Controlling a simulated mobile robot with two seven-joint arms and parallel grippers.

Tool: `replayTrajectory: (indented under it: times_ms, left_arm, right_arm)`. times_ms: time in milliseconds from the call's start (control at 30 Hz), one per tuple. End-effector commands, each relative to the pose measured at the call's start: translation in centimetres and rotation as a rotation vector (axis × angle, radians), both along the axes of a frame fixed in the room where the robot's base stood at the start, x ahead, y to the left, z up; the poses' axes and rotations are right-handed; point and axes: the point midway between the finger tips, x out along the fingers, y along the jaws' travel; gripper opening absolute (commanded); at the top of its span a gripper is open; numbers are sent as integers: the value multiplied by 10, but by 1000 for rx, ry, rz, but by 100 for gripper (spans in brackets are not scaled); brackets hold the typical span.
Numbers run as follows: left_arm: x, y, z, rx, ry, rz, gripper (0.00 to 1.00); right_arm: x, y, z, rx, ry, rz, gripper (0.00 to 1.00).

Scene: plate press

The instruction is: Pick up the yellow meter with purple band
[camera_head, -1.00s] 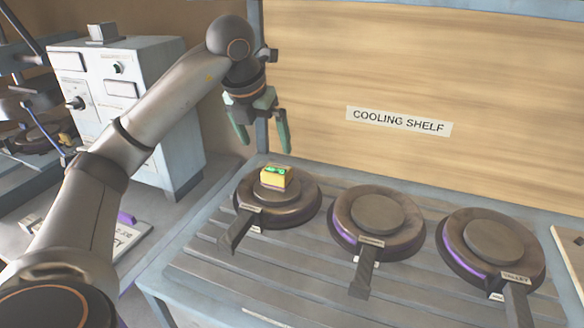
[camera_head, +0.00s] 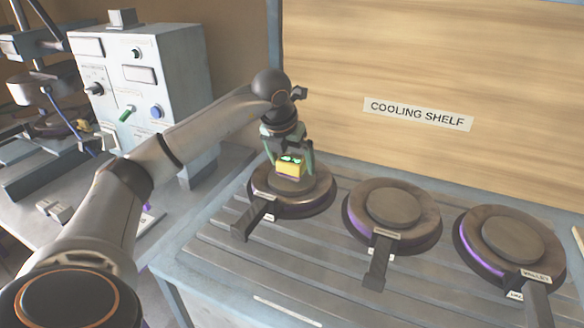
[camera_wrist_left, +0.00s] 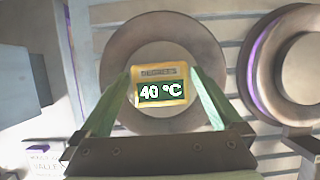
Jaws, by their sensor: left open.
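The yellow meter (camera_head: 289,168) stands on the round top of the left plate mould (camera_head: 312,201). In the left wrist view the meter (camera_wrist_left: 160,73) shows a green display reading 40 °C under the word DEGREES. A thin purple band shows low on it in the head view. My left gripper (camera_head: 290,166) is open, pointing down, with its green fingers on either side of the meter. In the left wrist view the fingers (camera_wrist_left: 163,85) flank the meter; I cannot tell whether they touch it. My right gripper is not in view.
Two more round moulds with handles, a middle one (camera_head: 394,207) and a right one (camera_head: 512,240), stand on the slatted cooling shelf (camera_head: 225,262). A wooden back panel (camera_head: 420,55) rises behind. A grey control box (camera_head: 140,90) stands at the left.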

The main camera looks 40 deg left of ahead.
Motion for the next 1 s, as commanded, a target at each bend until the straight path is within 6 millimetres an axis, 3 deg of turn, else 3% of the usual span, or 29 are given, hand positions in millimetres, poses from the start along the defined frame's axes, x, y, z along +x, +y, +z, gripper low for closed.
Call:
replayTrajectory:
  times_ms: [200, 900, 1000]
  left_arm:
    - [0, 0, 0, -1, 0, 0, 98]
    - [0, 0, 1, -1, -1, 0, 19]
    - [0, 0, 1, -1, -2, -1, 14]
  right_arm:
    - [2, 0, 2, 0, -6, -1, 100]
    - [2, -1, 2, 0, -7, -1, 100]
    - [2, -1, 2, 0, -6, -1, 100]
